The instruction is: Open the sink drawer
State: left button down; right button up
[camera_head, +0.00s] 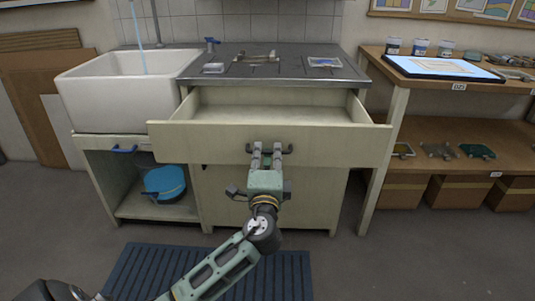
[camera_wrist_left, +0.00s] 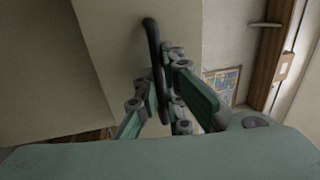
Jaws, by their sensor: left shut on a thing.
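The sink drawer (camera_head: 330,142) is a pale wooden drawer under the grey counter, to the right of the white sink (camera_head: 120,95). It stands pulled out, and its inside looks empty. Its dark bar handle (camera_head: 288,149) is on the middle of the front. My left gripper (camera_head: 267,150) is at the handle with its fingers shut on it. In the left wrist view the fingers (camera_wrist_left: 160,95) close around the dark handle (camera_wrist_left: 152,45) beside the pale drawer front (camera_wrist_left: 140,60). My right gripper is not in view.
Below the sink, an open cabinet holds a blue round object (camera_head: 165,183). A wooden shelf unit (camera_head: 445,130) with a tablet (camera_head: 440,67) and boxes (camera_head: 460,192) stands to the right. A blue slatted mat (camera_head: 150,262) lies on the floor in front.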

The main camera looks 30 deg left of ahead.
aim_at(268, 141)
pick_arm(q)
jog(key=x, duration=0.3)
jog(key=f+b+x, duration=0.1)
jog(key=x, duration=0.2)
jog(key=shift+w+a, duration=0.15)
jog(key=shift+w, duration=0.15)
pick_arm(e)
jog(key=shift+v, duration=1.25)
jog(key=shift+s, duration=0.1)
pick_arm(q)
jog(key=c, duration=2.1)
grip_release()
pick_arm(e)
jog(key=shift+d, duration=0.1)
pick_arm(q)
jog(key=shift+f, duration=0.1)
jog(key=v, duration=1.2)
jog(key=shift+s, duration=0.1)
